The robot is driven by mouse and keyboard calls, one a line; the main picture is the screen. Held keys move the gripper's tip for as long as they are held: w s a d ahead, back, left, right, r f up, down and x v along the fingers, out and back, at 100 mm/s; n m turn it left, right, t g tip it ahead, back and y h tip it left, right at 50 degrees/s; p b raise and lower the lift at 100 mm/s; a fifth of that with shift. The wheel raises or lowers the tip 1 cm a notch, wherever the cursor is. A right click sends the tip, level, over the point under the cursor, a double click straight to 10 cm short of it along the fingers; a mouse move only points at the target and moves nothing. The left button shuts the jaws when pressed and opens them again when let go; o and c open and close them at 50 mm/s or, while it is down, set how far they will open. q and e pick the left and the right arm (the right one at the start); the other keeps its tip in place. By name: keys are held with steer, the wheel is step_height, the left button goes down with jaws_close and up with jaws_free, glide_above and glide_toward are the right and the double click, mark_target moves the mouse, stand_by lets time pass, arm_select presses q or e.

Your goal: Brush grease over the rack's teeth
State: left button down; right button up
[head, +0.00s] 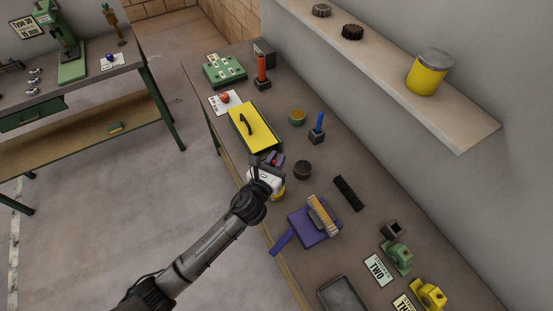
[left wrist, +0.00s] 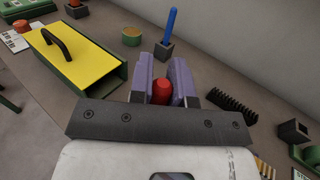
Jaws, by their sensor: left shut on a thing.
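My left gripper (head: 274,160) is over the bench, just right of the yellow-lidded box. In the left wrist view its two purple-grey fingers (left wrist: 165,85) are shut on a red, round-ended thing (left wrist: 162,92). The rest of this thing is hidden, so I cannot tell if it is the brush. The black toothed rack (head: 348,193) lies on the bench to the right of the gripper, apart from it; it also shows in the left wrist view (left wrist: 233,102). My right gripper is not in view.
The yellow-lidded box (head: 256,126), a small green tin (head: 297,117) and a blue-handled tool in a holder (head: 318,127) stand behind. A purple dustpan with a hand brush (head: 322,215) lies in front of the rack. An open black holder (head: 393,230) stands to the right. A shelf (head: 385,65) overhangs the back.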

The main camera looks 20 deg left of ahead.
arm_select(q)
steer(key=shift+f, duration=0.4)
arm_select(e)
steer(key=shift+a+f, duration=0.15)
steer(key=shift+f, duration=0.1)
arm_select(q)
steer(key=shift+f+b, duration=0.15)
steer(key=shift+b, duration=0.2)
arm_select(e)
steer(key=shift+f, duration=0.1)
arm_select(q)
steer(key=shift+f, duration=0.1)
stand_by(1.0)
steer(key=shift+p, duration=0.3)
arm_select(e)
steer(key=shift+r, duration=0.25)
arm_select(q)
step_height(320, 180, up, 7)
steer(key=p, duration=0.7)
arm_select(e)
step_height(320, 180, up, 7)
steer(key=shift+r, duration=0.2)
